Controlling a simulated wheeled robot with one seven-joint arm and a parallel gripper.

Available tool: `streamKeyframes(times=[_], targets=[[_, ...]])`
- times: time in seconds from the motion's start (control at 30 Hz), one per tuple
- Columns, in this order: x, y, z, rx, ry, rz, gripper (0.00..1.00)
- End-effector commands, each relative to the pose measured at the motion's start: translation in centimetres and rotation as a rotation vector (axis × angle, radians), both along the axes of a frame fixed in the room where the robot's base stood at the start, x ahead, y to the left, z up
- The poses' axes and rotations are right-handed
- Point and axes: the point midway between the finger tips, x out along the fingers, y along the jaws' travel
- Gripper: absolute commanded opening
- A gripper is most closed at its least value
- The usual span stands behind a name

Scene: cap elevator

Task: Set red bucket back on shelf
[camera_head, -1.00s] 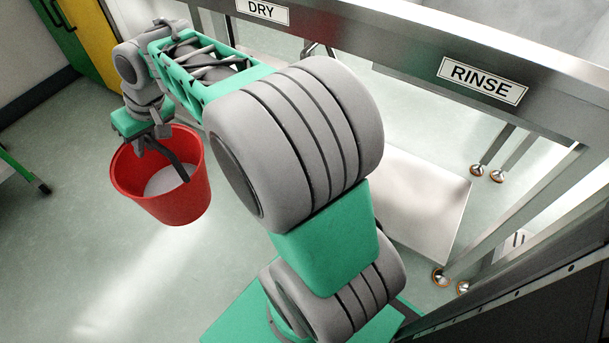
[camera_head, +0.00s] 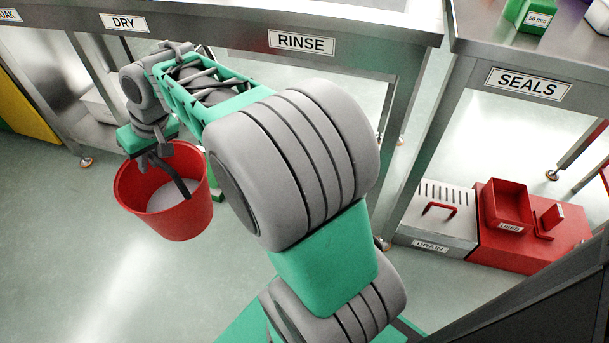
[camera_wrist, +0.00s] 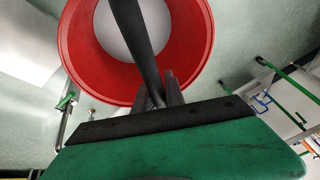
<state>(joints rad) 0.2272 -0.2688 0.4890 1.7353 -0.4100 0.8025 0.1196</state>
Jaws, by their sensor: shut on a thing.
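The red bucket (camera_head: 178,217) hangs from my gripper (camera_head: 158,160) at the left of the head view, above the floor. It has a dark handle and pale grey contents or a pale bottom inside. In the wrist view the red bucket (camera_wrist: 78,62) lies just past my gripper (camera_wrist: 165,92), whose dark fingers are shut on the black handle (camera_wrist: 130,30). Under the RINSE bench the low shelf is mostly hidden by my arm. A piece of low shelf (camera_head: 98,108) shows under the DRY bench.
Steel benches labelled DRY (camera_head: 124,22), RINSE (camera_head: 302,41) and SEALS (camera_head: 527,84) run across the back. A grey DRAIN box (camera_head: 437,215) and a red box (camera_head: 530,240) with a red bin (camera_head: 507,204) stand below at right. The left floor is clear.

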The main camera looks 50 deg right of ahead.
Motion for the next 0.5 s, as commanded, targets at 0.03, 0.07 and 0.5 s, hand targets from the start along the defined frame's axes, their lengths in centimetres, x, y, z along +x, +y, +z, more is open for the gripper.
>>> streamKeyframes(times=[0.03,0.07,0.5], targets=[[0.5,-0.7,0.3,-0.001,-0.008,-0.023,0.0],[0.6,-1.1,0.1,-0.001,-0.007,-0.04,0.0],[3.4,-11.7,-4.3,0.003,-0.006,-0.407,0.0]])
